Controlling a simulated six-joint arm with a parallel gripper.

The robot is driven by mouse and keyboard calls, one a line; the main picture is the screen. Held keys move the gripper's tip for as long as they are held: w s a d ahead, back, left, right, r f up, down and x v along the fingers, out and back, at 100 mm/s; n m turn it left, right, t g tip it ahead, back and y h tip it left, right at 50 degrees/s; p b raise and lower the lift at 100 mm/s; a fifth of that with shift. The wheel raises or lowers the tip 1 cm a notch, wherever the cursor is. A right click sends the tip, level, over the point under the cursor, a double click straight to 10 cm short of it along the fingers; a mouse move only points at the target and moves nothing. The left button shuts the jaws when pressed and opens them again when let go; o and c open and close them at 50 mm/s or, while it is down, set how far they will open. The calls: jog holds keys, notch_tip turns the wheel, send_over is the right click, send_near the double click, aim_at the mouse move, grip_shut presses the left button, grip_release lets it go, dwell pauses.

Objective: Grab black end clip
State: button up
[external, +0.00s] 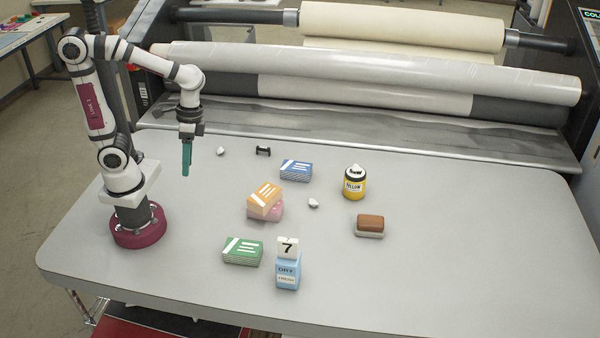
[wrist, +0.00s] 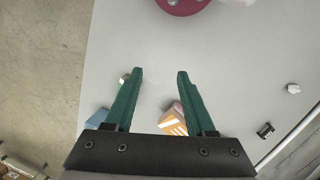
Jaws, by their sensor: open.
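The black end clip (external: 263,151) lies on the grey table near the laminator side, just right of a small white piece. It also shows in the wrist view (wrist: 265,131) at the right, close to the table edge. My gripper (external: 187,172) hangs above the table to the left of the clip, pointing down. In the wrist view its two green fingers (wrist: 160,73) are apart with nothing held between them. The clip lies well outside the fingers.
White pieces (external: 220,151) (external: 313,203) lie loose. Blue (external: 296,170), orange (external: 265,197), pink (external: 268,212) and green (external: 242,251) stacks, a yellow bottle (external: 354,184), a brown-topped block (external: 369,225) and a blue box (external: 287,272) with a 7 block (external: 288,247) stand about. Laminator rollers (external: 380,72) line the back.

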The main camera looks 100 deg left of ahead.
jog(key=w+a+f+n+t+h, duration=0.1)
jog(key=w+a+f+n+h, duration=0.15)
jog(key=w+a+n, duration=0.35)
jog(key=n+t+y, duration=0.4)
jog(key=n+t, duration=1)
jog(key=n, duration=1.2)
send_near(264, 147)
jog(key=x, duration=1)
grip_shut()
